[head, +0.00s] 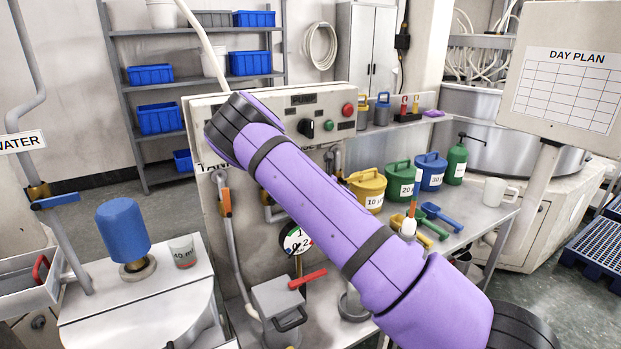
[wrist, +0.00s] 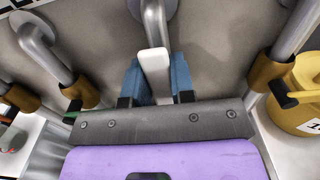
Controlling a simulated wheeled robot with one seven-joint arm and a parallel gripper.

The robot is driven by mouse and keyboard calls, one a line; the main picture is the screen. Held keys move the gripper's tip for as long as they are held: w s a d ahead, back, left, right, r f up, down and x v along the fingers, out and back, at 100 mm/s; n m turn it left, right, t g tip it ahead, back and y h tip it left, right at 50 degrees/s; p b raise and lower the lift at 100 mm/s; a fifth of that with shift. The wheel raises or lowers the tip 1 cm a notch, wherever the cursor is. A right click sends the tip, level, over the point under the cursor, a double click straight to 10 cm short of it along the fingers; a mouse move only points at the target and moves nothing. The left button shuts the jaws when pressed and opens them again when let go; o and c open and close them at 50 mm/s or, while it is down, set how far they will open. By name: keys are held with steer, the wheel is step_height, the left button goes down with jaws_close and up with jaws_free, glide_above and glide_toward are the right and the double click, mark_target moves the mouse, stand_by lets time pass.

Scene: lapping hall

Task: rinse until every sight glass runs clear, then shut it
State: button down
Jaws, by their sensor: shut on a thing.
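In the wrist view my gripper (wrist: 157,84) has its two blue fingers closed on a pale lever (wrist: 154,64). The lever stands in front of a grey pipe (wrist: 153,20) coming from the panel. In the head view my purple arm hides the gripper and this lever. The panel (head: 262,112) marked PUMP carries a black knob (head: 306,128), a green button (head: 329,126) and a red button (head: 348,109). Left of the arm, an orange-handled valve (head: 226,203) sits on a pipe. I cannot make out a sight glass in either view.
A gauge (head: 295,240) and a red lever (head: 307,278) are below the arm. A yellow can (head: 367,190) stands on the bench to the right, with green and blue cans beside it. The WATER pipe has a blue-handled valve (head: 56,201) at left.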

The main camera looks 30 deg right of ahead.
steer(key=shift+f, duration=0.1)
steer(key=c, duration=1)
jaws_free()
steer(key=shift+o, duration=0.2)
steer(key=s, duration=1.1)
steer(key=shift+d, duration=0.15)
